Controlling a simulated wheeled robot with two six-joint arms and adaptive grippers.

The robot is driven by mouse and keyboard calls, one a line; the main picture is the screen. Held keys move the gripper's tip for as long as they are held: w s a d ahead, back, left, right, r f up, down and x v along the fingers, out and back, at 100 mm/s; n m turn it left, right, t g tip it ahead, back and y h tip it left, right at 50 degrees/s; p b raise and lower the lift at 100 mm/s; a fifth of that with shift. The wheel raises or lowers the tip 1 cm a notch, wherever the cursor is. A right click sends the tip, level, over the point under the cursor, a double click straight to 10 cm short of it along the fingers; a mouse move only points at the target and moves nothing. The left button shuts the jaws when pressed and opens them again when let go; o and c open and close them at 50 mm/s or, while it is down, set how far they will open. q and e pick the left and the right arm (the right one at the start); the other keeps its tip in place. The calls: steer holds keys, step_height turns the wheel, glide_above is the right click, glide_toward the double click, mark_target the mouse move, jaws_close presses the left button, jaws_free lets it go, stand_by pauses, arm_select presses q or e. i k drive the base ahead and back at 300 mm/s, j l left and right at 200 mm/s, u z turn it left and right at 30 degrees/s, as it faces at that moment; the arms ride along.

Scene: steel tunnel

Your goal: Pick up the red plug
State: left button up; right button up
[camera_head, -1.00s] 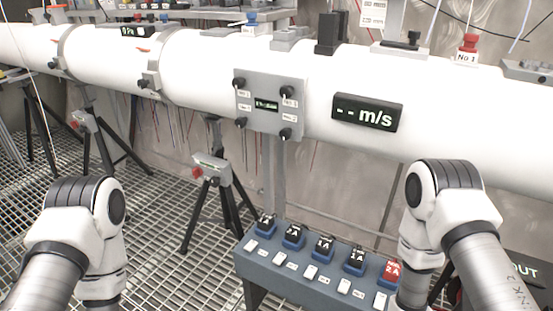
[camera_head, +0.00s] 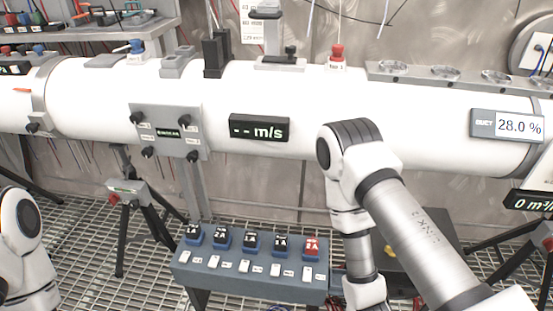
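A red plug (camera_head: 312,248) stands at the right end of a row on the low blue-grey socket box (camera_head: 255,281), below the white pipe. It has white lettering and stands beside several blue and black plugs (camera_head: 252,244). A second red piece, a red-topped stopper (camera_head: 337,54), stands on top of the pipe above a small white label. My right arm reaches down just to the right of the socket box, and its gripper is out of sight. Only part of my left arm shows at the left edge, and its gripper is out of view.
The large white pipe (camera_head: 330,95) runs across the view above the socket box. A black tripod (camera_head: 128,215) stands left of the box. A shelf with small parts is at the upper left.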

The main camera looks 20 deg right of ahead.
mark_target(312, 244)
steer(key=z, duration=0.95)
